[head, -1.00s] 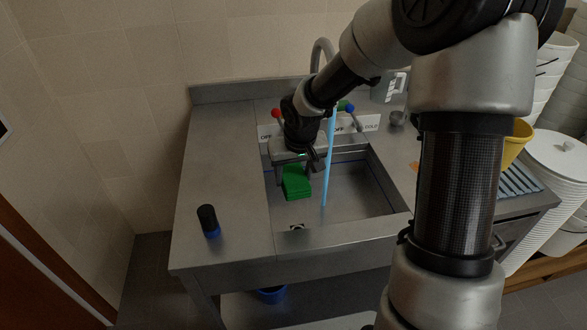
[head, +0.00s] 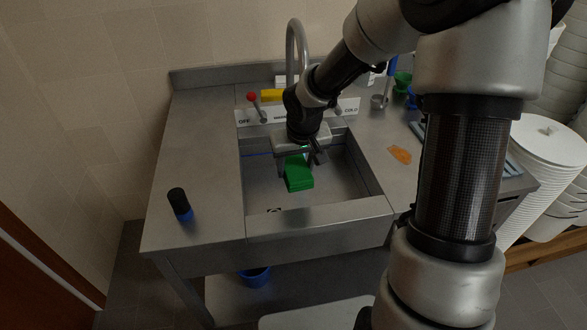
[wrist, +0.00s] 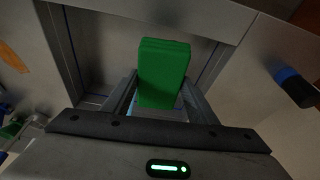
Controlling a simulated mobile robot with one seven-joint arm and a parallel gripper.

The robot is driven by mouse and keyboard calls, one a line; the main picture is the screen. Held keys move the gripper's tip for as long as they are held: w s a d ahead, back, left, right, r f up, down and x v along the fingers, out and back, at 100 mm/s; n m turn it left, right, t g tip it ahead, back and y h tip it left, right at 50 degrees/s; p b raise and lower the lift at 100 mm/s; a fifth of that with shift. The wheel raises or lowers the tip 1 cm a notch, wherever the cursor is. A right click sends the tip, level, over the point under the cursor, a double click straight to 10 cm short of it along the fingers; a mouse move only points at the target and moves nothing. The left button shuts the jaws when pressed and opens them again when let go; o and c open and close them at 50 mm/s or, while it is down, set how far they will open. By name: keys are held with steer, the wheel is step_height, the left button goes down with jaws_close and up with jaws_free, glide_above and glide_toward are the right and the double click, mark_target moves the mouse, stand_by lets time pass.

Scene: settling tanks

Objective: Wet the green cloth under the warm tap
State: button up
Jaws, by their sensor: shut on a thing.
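The green cloth (head: 299,182), a folded block, hangs below my gripper (head: 297,166) inside the sink (head: 318,213), above its floor. My gripper is shut on the cloth; in the wrist view the cloth (wrist: 163,68) sticks out between both fingers. The tall curved tap (head: 292,45) stands behind the sink; my arm hides its outlet. The red-knobbed lever (head: 253,98) stands at the left of the label strip. The other lever's knob is hidden. No water stream is clear in the head view; a pale blue patch shows beside a finger in the wrist view.
A dark bottle with a blue base (head: 180,204) stands on the left counter, otherwise clear. An orange cloth (head: 400,154) lies on the right counter. A yellow object (head: 272,95) lies behind the label strip.

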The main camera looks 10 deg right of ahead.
mark_target(300, 160)
steer(key=w+d+f, duration=0.1)
steer(key=w+d, duration=0.1)
steer(key=w, duration=0.3)
steer(key=w+d+f+p, duration=0.1)
steer(key=w+d, duration=0.2)
steer(key=w, duration=0.2)
steer(key=shift+d+f, duration=0.15)
steer(key=shift+d, duration=0.15)
steer(key=shift+w, duration=0.1)
steer(key=shift+a, duration=0.1)
stand_by(0.4)
steer(key=shift+s+a+b, duration=0.4)
steer(key=shift+s+a, duration=0.2)
steer(key=shift+s, duration=0.6)
steer(key=shift+s+a+b, duration=0.35)
steer(key=shift+s+a, duration=0.3)
steer(key=shift+s, duration=0.5)
steer(key=shift+s+a+b, duration=0.4)
steer(key=shift+s+a, duration=0.2)
steer(key=shift+s, duration=0.6)
steer(key=shift+s+a+r+p, duration=0.35)
steer(key=shift+s+a+r, duration=0.05)
steer(key=shift+s+r, duration=0.35)
steer(key=shift+s+a+r+p, duration=0.35)
steer(key=shift+s+r, duration=0.25)
steer(key=shift+s, duration=0.1)
steer(key=shift+s+a+r+p, duration=0.35)
steer(key=shift+s+a+r, duration=0.05)
steer(key=shift+s+r, duration=0.35)
steer(key=shift+f, duration=0.1)
